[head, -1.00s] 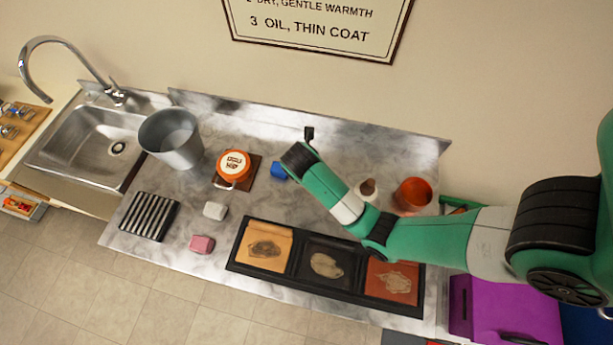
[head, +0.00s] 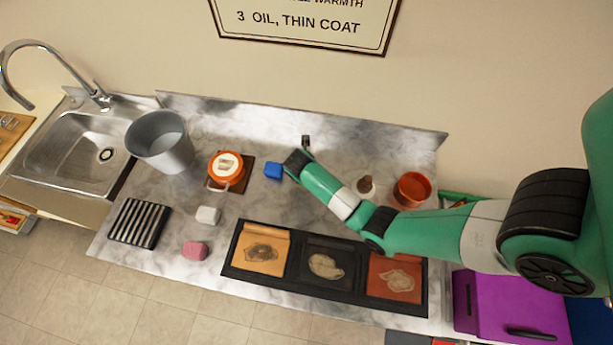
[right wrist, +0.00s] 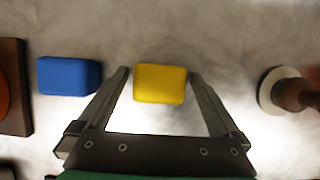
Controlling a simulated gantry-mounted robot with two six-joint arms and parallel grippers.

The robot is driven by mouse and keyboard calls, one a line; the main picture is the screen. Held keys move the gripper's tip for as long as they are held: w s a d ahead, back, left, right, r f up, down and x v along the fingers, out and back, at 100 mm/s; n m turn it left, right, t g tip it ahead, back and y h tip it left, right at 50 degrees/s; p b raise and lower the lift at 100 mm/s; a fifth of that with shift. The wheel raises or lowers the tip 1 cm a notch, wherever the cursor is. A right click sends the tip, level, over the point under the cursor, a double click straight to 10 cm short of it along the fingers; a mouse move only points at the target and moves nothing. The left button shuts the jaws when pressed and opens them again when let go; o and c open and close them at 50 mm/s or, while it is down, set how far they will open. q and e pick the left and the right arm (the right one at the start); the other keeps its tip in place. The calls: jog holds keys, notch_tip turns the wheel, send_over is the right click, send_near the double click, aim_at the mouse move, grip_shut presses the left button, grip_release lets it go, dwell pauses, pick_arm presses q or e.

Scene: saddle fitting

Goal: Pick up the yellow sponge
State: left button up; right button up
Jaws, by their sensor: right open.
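The yellow sponge (right wrist: 159,84) lies on the marble-patterned counter in the right wrist view. It does not show in the head view, where my right arm's wrist end covers that area. My right gripper (right wrist: 160,73) is open, with one finger on each side of the sponge in the picture. Narrow gaps show between the sponge and the fingers. I cannot tell how high the fingertips are above the counter. My left gripper is not in view.
A blue block (head: 273,171) lies left of my right wrist; it also shows in the right wrist view (right wrist: 68,76). A brown-handled tool (right wrist: 292,92) stands at right. An orange pot (head: 226,167), an orange bowl (head: 412,188) and a black tray (head: 325,293) are nearby.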

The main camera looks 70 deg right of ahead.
jog(key=c, duration=1.3)
jog(key=shift+o, duration=0.2)
jog(key=shift+r, duration=0.1)
jog(key=shift+r, duration=0.1)
jog(key=shift+r, duration=0.35)
notch_tip(320, 180, up, 3)
jog(key=shift+f+p, duration=0.1)
jog(key=shift+p, duration=0.6)
jog(key=s+a+r+p, duration=0.3)
jog(key=s+r, duration=0.6)
jog(key=s, duration=0.4)
jog(key=shift+s+a+p, duration=0.2)
jog(key=shift+a+p, duration=0.1)
jog(key=shift+a, duration=0.3)
jog(key=o, duration=0.7)
jog(key=shift+r, duration=0.1)
jog(key=c, duration=0.6)
